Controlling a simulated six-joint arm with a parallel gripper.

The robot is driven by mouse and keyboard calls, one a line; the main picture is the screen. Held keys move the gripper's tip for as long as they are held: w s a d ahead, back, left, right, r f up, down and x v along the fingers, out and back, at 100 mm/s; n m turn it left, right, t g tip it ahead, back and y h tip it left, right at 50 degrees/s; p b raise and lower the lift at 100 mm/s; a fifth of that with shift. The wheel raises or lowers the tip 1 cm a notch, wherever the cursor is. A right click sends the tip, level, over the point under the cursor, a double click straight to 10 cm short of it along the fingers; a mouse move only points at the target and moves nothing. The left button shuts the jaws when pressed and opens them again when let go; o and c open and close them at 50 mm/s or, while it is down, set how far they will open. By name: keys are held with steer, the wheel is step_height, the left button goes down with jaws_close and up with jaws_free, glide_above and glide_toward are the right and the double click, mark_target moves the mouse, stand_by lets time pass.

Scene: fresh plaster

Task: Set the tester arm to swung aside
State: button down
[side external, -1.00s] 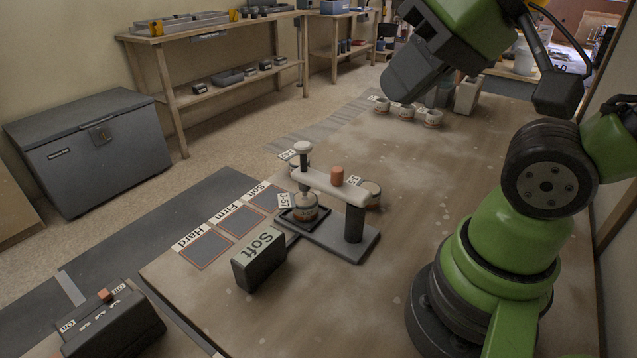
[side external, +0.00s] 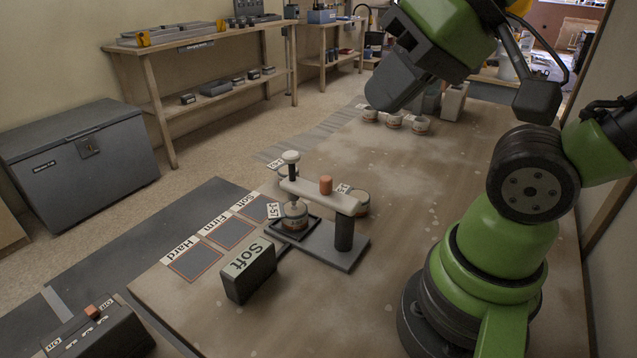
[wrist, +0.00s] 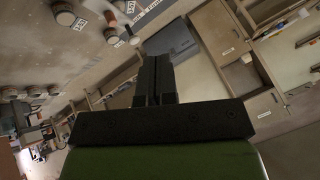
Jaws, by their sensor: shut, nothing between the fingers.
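The tester (side external: 330,250) stands on the table on a grey base. Its pale arm (side external: 305,191) reaches from a dark post (side external: 344,233) at right to the left, over a sample cup (side external: 294,221) in a black tray. An orange knob (side external: 325,185) stands on the arm near the post. A plunger with a white knob (side external: 291,157) is at the arm's left end, above the cup. My gripper (wrist: 154,78) is shut and empty in the wrist view, well away from the tester. In the side view its fingertips cannot be made out.
A block marked Soft (side external: 248,275) stands in front of the tester. Pads marked Hard (side external: 195,262), Firm and Soft lie to its left. Another cup (side external: 360,204) stands just behind the post. Several cups (side external: 393,120) stand farther back. A switch box (side external: 98,338) is front left.

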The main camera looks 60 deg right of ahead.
steer(key=c, duration=1.3)
jaws_free()
steer(key=shift+w, duration=0.15)
steer(key=o, duration=0.3)
steer(key=w+d+g, duration=0.1)
steer(key=w, duration=0.1)
steer(key=w+d+f+g, duration=0.1)
steer(key=w, duration=0.1)
steer(key=w+d+f+g+h, duration=0.1)
steer(key=w, duration=0.1)
steer(key=shift+w+d+f+n, duration=0.1)
steer(key=shift+f+n, duration=0.15)
steer(key=shift+n, duration=0.05)
steer(key=shift+o, duration=0.2)
steer(key=n+g+h, duration=0.1)
steer(key=g, duration=0.3)
glide_toward(326, 178)
steer(key=shift+f, duration=0.1)
steer(key=shift+w+f, duration=0.1)
steer(key=shift+f, duration=0.55)
step_height(326, 178, down, 9)
steer(key=shift+r, duration=0.1)
steer(key=shift+c, duration=0.3)
jaws_close()
